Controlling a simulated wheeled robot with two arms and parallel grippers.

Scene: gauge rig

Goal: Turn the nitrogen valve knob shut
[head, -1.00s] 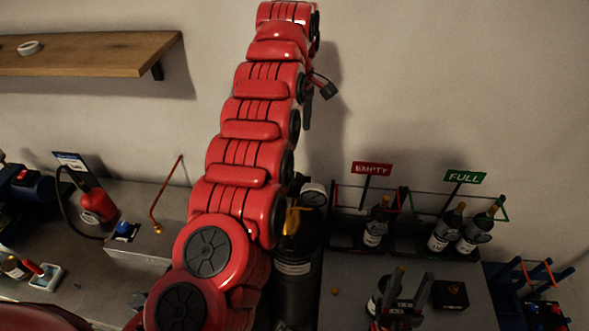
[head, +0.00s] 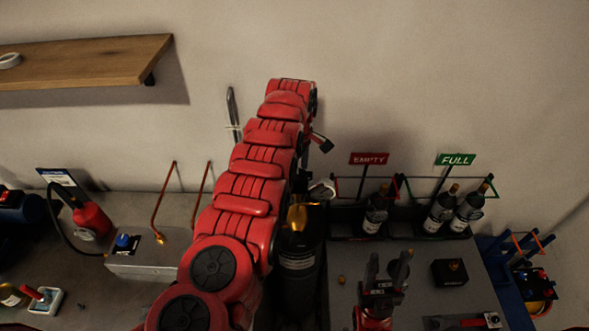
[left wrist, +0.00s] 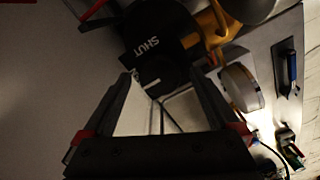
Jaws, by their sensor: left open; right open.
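The nitrogen cylinder (head: 298,275) is black and upright in the head view, with a brass valve (head: 298,216) and a round gauge (head: 322,190) at its top. In the left wrist view a black round part lettered SHUT (left wrist: 150,45) sits just beyond my left gripper (left wrist: 160,78), with a pale mark at its lower edge. I cannot tell how far the knob is turned. The left fingers are open, with nothing held; contact is unclear. My right gripper (head: 389,262) is open and empty over the right bench.
EMPTY (head: 369,158) and FULL (head: 456,160) signs stand above racks with small bottles. A black box (head: 450,272) lies on the right bench. A grey box (head: 150,256) with copper pipes and a red extinguisher-like bottle (head: 92,220) stand left. A wooden shelf (head: 90,60) hangs upper left.

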